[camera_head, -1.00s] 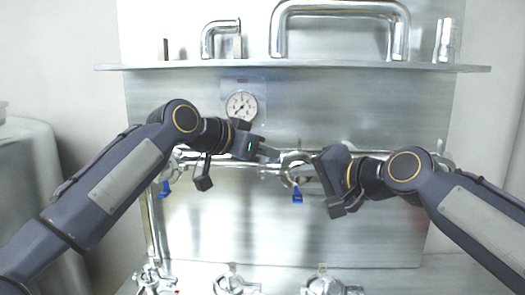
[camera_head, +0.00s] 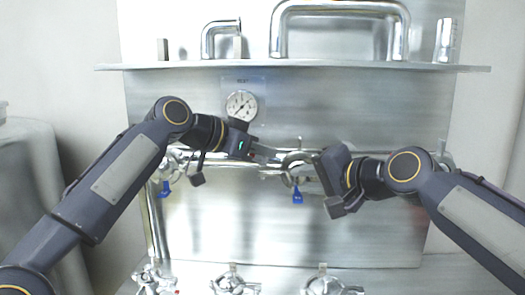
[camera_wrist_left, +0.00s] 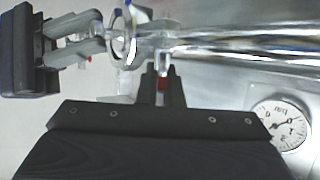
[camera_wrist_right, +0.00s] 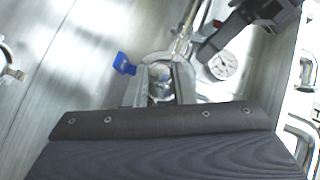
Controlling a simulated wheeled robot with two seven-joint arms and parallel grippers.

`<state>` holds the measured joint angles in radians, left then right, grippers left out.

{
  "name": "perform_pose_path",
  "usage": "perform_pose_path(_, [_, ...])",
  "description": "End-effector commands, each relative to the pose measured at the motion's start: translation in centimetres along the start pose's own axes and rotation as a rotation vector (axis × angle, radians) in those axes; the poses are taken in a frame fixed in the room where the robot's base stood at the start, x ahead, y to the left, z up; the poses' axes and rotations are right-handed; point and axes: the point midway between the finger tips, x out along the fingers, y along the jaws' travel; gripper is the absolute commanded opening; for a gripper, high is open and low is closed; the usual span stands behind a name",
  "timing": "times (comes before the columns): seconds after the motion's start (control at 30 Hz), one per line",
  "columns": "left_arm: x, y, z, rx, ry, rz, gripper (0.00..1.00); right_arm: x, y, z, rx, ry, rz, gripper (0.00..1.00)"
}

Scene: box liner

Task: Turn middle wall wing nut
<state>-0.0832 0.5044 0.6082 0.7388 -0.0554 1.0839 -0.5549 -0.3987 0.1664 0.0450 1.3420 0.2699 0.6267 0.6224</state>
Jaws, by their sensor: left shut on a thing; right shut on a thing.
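A horizontal metal pipe (camera_head: 215,160) with a round clamp fitting (camera_head: 292,160) runs along the wall. My left gripper (camera_head: 272,157) reaches it from the left. In the left wrist view its fingers (camera_wrist_left: 163,85) are shut on a small part with a red piece (camera_wrist_left: 162,82), apparently the wing nut, just below the pipe; its shape is mostly hidden. My right gripper (camera_head: 308,165) comes from the right. In the right wrist view its fingers (camera_wrist_right: 160,85) are shut on the round metal fitting (camera_wrist_right: 161,72), one finger on each side.
A pressure gauge (camera_head: 241,105) sits above my left gripper. A blue handle (camera_head: 297,197) hangs below the clamp fitting, and another blue handle (camera_head: 165,189) hangs at the left. A shelf (camera_head: 300,66) crosses above. Several metal valves (camera_head: 235,284) stand along the bottom.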

Motion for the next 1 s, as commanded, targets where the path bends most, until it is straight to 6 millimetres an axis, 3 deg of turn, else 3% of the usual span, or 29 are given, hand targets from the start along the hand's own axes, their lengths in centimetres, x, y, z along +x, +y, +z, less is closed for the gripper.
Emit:
perform_pose_path(0.5, [0.06, -0.22, -0.34, 0.105, 0.009, 0.257, 0.00, 0.02, 0.07, 0.05, 0.000, -0.002, 0.002, 0.00])
perform_pose_path(1.0, [-0.05, -0.06, -0.12, 0.140, 0.009, 0.331, 0.00, 0.01, 0.03, 0.10, 0.000, -0.003, 0.002, 0.00])
